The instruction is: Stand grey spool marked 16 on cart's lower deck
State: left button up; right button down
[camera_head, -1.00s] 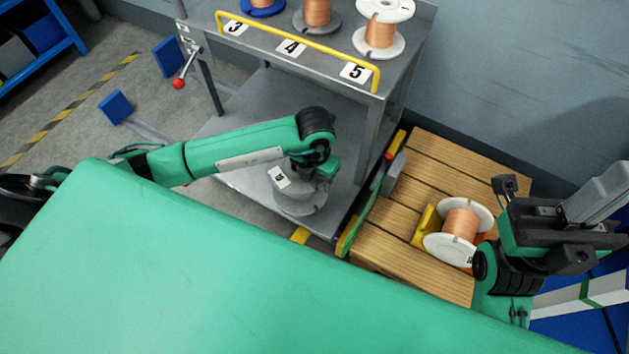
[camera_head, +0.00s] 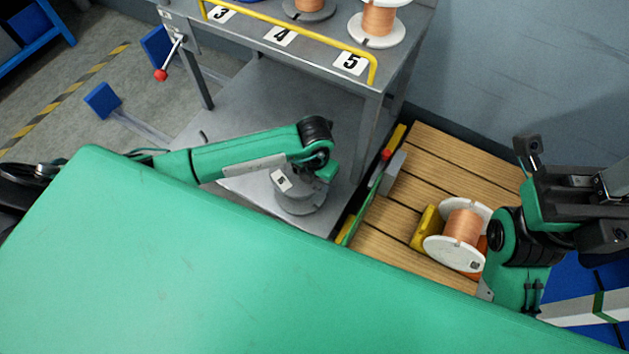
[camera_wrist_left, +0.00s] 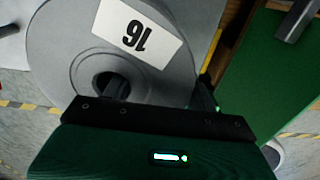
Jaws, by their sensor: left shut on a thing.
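The grey spool marked 16 (camera_head: 301,200) is upright over the front right part of the cart's lower deck (camera_head: 245,110). Its white label faces up and reads 16 in the wrist view (camera_wrist_left: 137,34). My left gripper (camera_head: 322,172) is shut on the spool near its upper flange. In the wrist view one finger goes down at the spool's centre hole (camera_wrist_left: 112,85). I cannot tell whether the spool's base touches the deck. My right gripper (camera_head: 600,195) is at the right edge of the head view, away from the cart, and its fingertips are not clear.
Copper-wound spools (camera_head: 378,20) stand on the cart's upper deck behind a yellow rail (camera_head: 290,42). A cart leg (camera_head: 368,135) rises right of the grey spool. A slatted wooden surface (camera_head: 440,165) holds a white spool (camera_head: 462,235). The lower deck's left and back are clear.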

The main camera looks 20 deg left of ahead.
pick_arm(q)
jog(key=shift+f, duration=0.35)
jog(key=shift+r, duration=0.1)
jog(key=o, duration=1.2)
